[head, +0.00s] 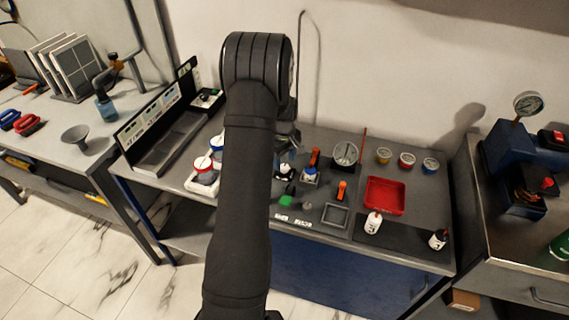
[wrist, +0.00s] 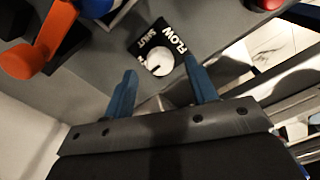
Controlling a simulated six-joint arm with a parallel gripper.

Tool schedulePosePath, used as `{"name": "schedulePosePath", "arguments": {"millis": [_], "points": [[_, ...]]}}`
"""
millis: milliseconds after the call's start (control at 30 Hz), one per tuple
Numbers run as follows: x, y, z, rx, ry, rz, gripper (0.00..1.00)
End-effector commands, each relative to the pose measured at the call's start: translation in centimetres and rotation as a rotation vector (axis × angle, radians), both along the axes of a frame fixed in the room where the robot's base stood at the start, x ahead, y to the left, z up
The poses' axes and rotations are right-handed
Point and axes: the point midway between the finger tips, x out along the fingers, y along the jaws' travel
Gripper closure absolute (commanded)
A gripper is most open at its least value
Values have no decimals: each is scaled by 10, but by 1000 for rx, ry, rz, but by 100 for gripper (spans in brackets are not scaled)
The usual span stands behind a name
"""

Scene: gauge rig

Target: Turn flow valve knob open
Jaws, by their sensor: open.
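The flow valve knob (wrist: 160,62) is a round white knob on a black plate (wrist: 144,40) lettered FLOW and SHUT. A short dark mark shows on the knob, but its exact setting is hard to read. No OPEN lettering is visible. My gripper (wrist: 160,66) is open and empty, its two blue fingers apart. In the wrist view the knob appears between the fingertips, a little beyond them; I see no contact. In the head view my arm covers most of the gripper, and a small white-topped dark fixture (head: 285,169) beside the arm looks like the valve.
An orange handle (wrist: 40,45) stands close by at the left of the wrist view. A red tray (head: 385,196), bottles and small pots stand to the right on the bench. A panel rack (head: 165,120) and a red-and-white jar (head: 205,172) stand to the left.

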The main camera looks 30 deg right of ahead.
Motion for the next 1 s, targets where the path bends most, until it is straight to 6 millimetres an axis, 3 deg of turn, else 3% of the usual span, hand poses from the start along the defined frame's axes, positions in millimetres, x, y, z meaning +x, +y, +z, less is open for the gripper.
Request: {"name": "schedulePosePath", "arguments": {"millis": [300, 500, 700, 1000], "points": [[1, 0, 79, -3, -4, 0, 48], [0, 0, 122, -2, -3, 0, 48], [0, 0, 146, -1, -3, 0, 48], [0, 0, 152, -1, 0, 0, 48]]}}
